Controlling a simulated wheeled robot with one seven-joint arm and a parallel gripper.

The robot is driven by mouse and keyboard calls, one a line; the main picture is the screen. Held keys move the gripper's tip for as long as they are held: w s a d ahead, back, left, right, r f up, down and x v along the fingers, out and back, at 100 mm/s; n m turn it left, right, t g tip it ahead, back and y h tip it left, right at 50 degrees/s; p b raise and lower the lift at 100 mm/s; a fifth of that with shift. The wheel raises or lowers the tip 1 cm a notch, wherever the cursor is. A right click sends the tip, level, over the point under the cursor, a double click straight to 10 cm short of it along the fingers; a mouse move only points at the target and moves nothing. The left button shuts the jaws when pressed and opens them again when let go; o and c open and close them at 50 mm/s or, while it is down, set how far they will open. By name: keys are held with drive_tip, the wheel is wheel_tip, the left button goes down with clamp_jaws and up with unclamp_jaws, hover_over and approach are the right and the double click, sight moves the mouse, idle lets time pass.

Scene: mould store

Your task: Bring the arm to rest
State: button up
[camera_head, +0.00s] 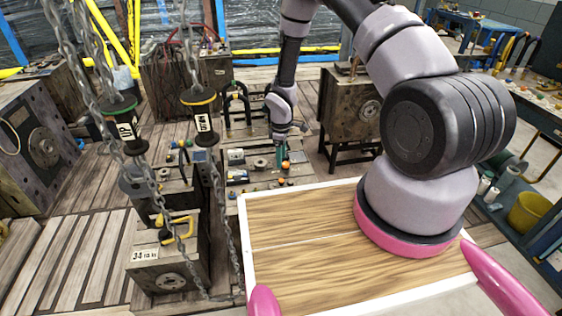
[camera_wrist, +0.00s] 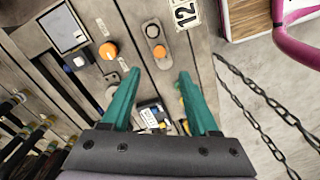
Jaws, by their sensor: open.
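A small dark boxy item (camera_wrist: 152,115) shows between the fingers, lower down. I cannot tell the exact gap between the fingertips and the panel.
Heavy chains (camera_head: 88,75) with control pendants (camera_head: 203,123) hang at the left. A mould marked 34 (camera_head: 165,262) stands front left. Another mould (camera_head: 348,100) stands behind on a dark stand. A workbench and yellow bucket (camera_head: 529,212) are at the right. A wooden board (camera_head: 300,245) lies before my arm base.

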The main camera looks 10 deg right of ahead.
idle(0.3)
drive_tip(key=d+r+m+t, duration=0.2)
drive_tip(key=d+r+m, duration=0.15)
drive_tip(key=r, duration=1.45)
drive_tip(key=d+r+m+t, duration=0.1)
drive_tip(key=d+r+m, duration=0.25)
drive_tip(key=r, duration=1.35)
drive_tip(key=s+d+r+m+t, duration=0.2)
drive_tip(key=s+r+m, duration=0.4)
drive_tip(key=s+r, duration=0.7)
drive_tip(key=s+r+m+t+y, duration=0.2)
drive_tip(key=s+r+m, duration=0.2)
drive_tip(key=s+r, duration=0.4)
drive_tip(key=s, duration=0.3)
drive_tip(key=shift+s+a+r, duration=0.2)
drive_tip(key=shift+s+a, duration=0.1)
drive_tip(key=shift+s, duration=0.1)
